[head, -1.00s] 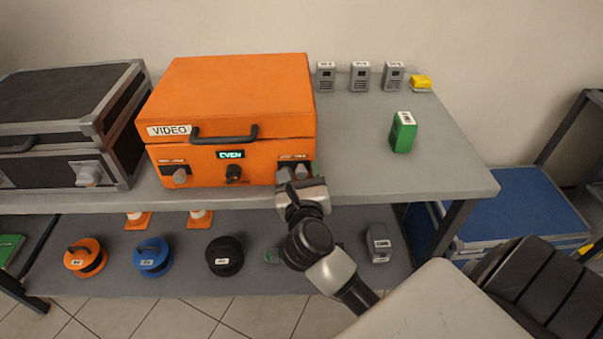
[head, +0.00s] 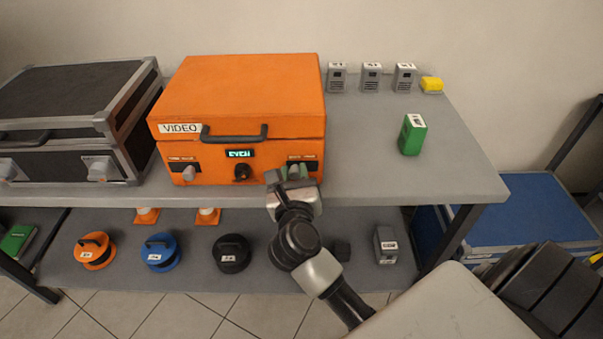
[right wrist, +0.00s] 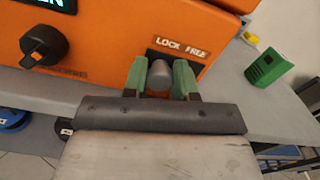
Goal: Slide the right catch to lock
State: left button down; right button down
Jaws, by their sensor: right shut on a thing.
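The orange case (head: 235,95) labelled VIDEO stands on the table. Its right catch is a grey knob (right wrist: 160,77) below a plate (right wrist: 180,50) marked LOCK and FREE. My right gripper (head: 293,173) is at the case's lower right front. In the right wrist view its green fingers (right wrist: 161,80) are shut on the knob, one on each side. The knob looks nearer the LOCK side, but its exact slot position is hidden. The left catch (head: 188,173) is a grey knob at the case's left front. My left gripper is not in view.
A black dial (head: 241,172) and a lit display (head: 239,153) sit mid-front; a handle (head: 234,135) juts out above. A dark case (head: 75,95) stands left. A green block (head: 412,134) stands right on the grey table (head: 365,165). Reels lie on the lower shelf (head: 120,275).

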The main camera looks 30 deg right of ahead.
jog(key=c, duration=1.2)
grip_release()
jog(key=shift+a, duration=0.2)
jog(key=shift+c, duration=0.2)
jog(key=shift+o, duration=1.2)
jog(key=shift+w+a, duration=0.1)
jog(key=shift+w, duration=0.05)
jog(key=shift+o, duration=0.6)
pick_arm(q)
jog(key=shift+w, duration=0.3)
pick_arm(e)
jog(key=shift+s+a+f, duration=0.1)
jog(key=shift+s, duration=0.25)
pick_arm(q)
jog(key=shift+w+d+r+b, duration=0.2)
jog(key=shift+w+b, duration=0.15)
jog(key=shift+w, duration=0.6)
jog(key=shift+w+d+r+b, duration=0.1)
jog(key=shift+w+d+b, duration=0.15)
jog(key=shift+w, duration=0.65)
pick_arm(e)
jog(key=v, duration=1)
